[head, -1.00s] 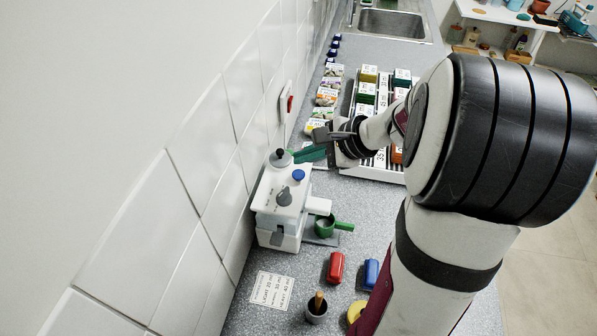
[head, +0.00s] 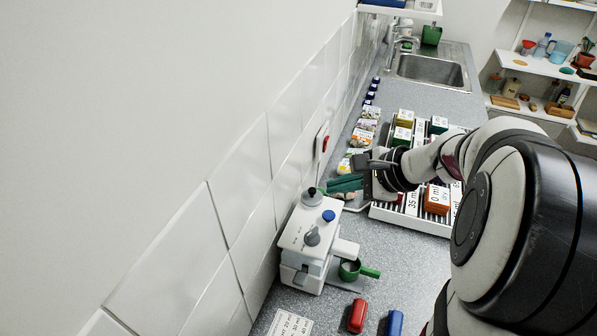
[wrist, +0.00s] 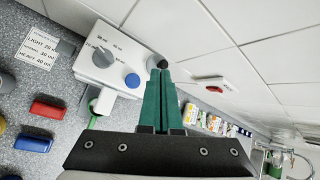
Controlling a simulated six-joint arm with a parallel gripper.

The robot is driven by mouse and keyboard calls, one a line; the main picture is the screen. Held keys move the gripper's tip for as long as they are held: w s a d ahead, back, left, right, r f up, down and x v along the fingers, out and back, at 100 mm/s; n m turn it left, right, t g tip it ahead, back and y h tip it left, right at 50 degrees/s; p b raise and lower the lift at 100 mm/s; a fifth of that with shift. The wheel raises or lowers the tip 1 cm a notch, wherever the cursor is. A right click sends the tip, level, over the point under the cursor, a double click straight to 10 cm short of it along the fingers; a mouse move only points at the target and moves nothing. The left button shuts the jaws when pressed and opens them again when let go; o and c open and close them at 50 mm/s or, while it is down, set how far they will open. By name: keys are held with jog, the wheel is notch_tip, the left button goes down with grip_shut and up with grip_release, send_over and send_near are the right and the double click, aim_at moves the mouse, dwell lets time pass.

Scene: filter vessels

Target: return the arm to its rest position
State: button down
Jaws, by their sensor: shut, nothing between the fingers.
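My gripper (head: 345,185) has green fingers that lie together, shut and empty, in the head view. The fingers point left, above the counter and just behind the white machine. In the wrist view the shut green fingers (wrist: 168,100) run up the middle, close to the machine's right side in that picture. No contact with the machine can be made out. My arm reaches in from the right and hides part of the counter and rack.
The white machine (head: 302,238) has a blue button, a dial and a green-handled cup (head: 350,268). A white rack (head: 410,218) of boxes stands near my wrist. Red (head: 357,315) and blue (head: 394,322) blocks lie in front. The tiled wall (head: 240,190) borders the left.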

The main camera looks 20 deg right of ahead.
jog(key=s+a+n+g+y, duration=0.1)
jog(key=s+a+n+g, duration=0.35)
jog(key=a, duration=0.85)
jog(key=s+a+f+n+g+h, duration=0.1)
jog(key=s+a+n+g, duration=0.1)
jog(key=s+n, duration=0.4)
jog(key=s+a+f+n+g+h, duration=0.2)
jog(key=s+a+n, duration=0.2)
jog(key=s, duration=0.8)
jog(key=shift+a+f+n, duration=0.25)
jog(key=shift+f+n, duration=0.05)
jog(key=shift+n, duration=0.55)
jog(key=c, duration=1.5)
grip_release()
jog(key=shift+w, duration=0.1)
jog(key=shift+c, duration=0.2)
